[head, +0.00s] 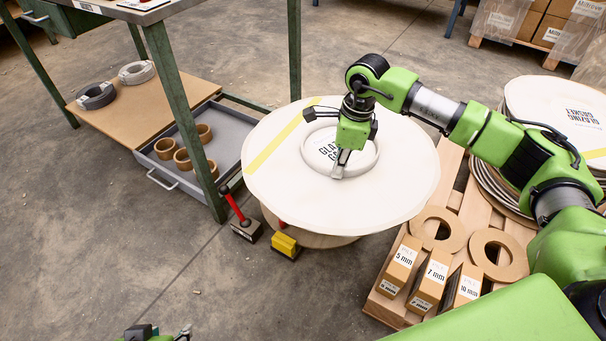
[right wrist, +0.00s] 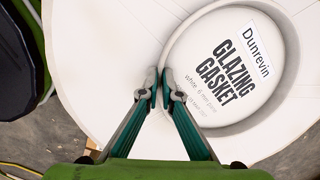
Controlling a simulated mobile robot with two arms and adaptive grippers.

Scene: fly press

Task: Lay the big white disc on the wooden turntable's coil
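The big white disc (head: 275,185) has a yellow stripe, a raised ring and a "Glazing Gasket" label. It is above the wooden turntable (head: 325,241), whose front edge shows below it. The disc hides any coil beneath; I cannot tell whether it touches. My right gripper (head: 340,171) points down at the near side of the raised ring. In the right wrist view the fingertips (right wrist: 160,88) are close together on the ring's wall, apparently pinching it. My left gripper (head: 160,333) is only partly in view at the bottom edge, its opening unclear.
A pallet (head: 395,312) at right holds another white-topped coil (head: 545,95), brown rings (head: 437,229) and small labelled boxes (head: 400,263). A green-legged bench (head: 180,105) stands at left. A red-handled tool (head: 245,229) and yellow block (head: 285,245) lie near the turntable.

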